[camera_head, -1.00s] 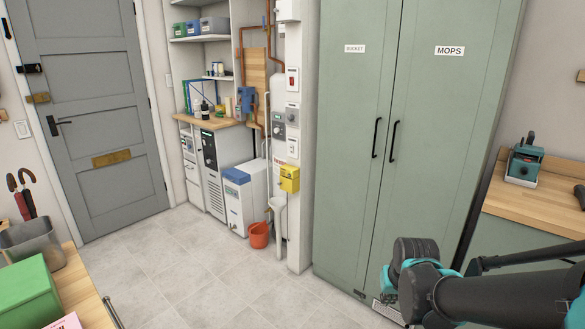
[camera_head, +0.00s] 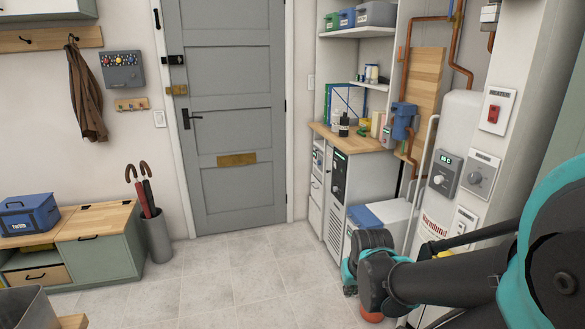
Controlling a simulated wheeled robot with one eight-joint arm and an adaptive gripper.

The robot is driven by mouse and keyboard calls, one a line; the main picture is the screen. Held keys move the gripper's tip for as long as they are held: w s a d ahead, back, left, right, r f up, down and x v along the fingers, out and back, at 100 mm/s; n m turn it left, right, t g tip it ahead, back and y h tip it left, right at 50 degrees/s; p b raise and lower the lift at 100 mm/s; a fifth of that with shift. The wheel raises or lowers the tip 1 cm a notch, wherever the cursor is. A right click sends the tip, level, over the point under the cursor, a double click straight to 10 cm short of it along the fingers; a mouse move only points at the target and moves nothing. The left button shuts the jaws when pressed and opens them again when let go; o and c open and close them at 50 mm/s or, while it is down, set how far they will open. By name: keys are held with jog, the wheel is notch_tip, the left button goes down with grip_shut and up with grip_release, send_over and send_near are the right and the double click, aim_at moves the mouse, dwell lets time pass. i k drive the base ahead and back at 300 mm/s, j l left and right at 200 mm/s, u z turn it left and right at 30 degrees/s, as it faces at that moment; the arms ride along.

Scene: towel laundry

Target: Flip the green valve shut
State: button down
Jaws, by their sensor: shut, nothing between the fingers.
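I cannot make out a green valve in the head view. Copper pipes (camera_head: 457,50) run down the wall at the right, past a wooden backboard (camera_head: 427,92) and a blue fitting (camera_head: 403,121). A white boiler (camera_head: 463,122) with a small green display stands beside them. My arm reaches in from the right and covers the lower part of this area. Its dark and teal wrist end is in front of the white unit with a blue lid (camera_head: 383,213). My gripper's fingers do not show.
A grey door (camera_head: 235,110) is at the back, with open tiled floor (camera_head: 220,285) before it. An orange-red bucket (camera_head: 371,314) is mostly hidden by my arm. An umbrella stand (camera_head: 158,236) and a bench (camera_head: 98,222) are at the left. Shelves (camera_head: 352,32) stand beside the pipes.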

aim_at(402, 152)
jog(key=i+j, duration=0.15)
jog(key=i, duration=0.35)
jog(key=i+j+z, duration=0.1)
jog(key=i, duration=0.4)
jog(key=i+j, duration=0.25)
jog(key=i, duration=0.25)
jog(key=i+j+z, duration=0.8)
jog(key=i+j, duration=0.15)
jog(key=j, duration=0.25)
